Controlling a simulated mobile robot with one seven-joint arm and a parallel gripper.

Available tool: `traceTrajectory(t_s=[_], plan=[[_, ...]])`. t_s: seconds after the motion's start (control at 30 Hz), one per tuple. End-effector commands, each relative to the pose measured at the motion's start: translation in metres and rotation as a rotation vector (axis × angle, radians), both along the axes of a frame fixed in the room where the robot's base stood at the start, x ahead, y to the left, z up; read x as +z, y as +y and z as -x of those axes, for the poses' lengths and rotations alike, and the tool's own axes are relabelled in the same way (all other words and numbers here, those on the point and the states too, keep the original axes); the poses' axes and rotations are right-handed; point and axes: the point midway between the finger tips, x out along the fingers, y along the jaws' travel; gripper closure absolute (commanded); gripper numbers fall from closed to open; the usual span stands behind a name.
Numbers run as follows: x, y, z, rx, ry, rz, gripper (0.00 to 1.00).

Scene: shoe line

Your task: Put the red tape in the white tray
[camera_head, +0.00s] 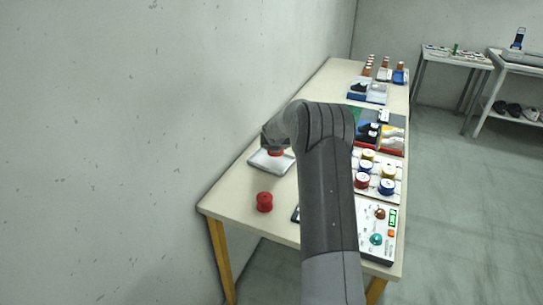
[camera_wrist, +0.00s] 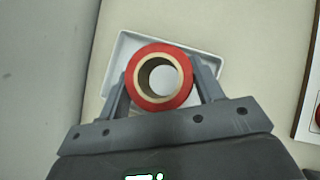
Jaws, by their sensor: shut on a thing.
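The red tape (camera_wrist: 159,76) is a red roll with a pale cardboard core. My gripper (camera_wrist: 160,88) is shut on it, with one finger on each side. The white tray (camera_wrist: 207,58) lies on the table behind and below the tape in the wrist view, and the tape covers much of it. In the head view the tray (camera_head: 284,165) is near the table's left edge, under my gripper (camera_head: 276,150). A little of the tape (camera_head: 276,153) shows there below my gripper, over the tray. The gap between tape and tray is hard to judge.
A red spool (camera_head: 264,202) stands on the table in front of the tray. A rack of colored spools (camera_head: 376,172), a panel with buttons (camera_head: 378,235) and shoe boxes (camera_head: 392,141) line the right side. A wall (camera_head: 150,120) runs along the left.

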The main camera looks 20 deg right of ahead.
Motion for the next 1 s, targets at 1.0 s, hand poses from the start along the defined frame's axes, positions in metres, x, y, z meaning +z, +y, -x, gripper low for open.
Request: traceTrajectory(t_s=[1.0], plan=[[-0.054,0.012,-0.012,-0.002,0.001,-0.001,0.31]])
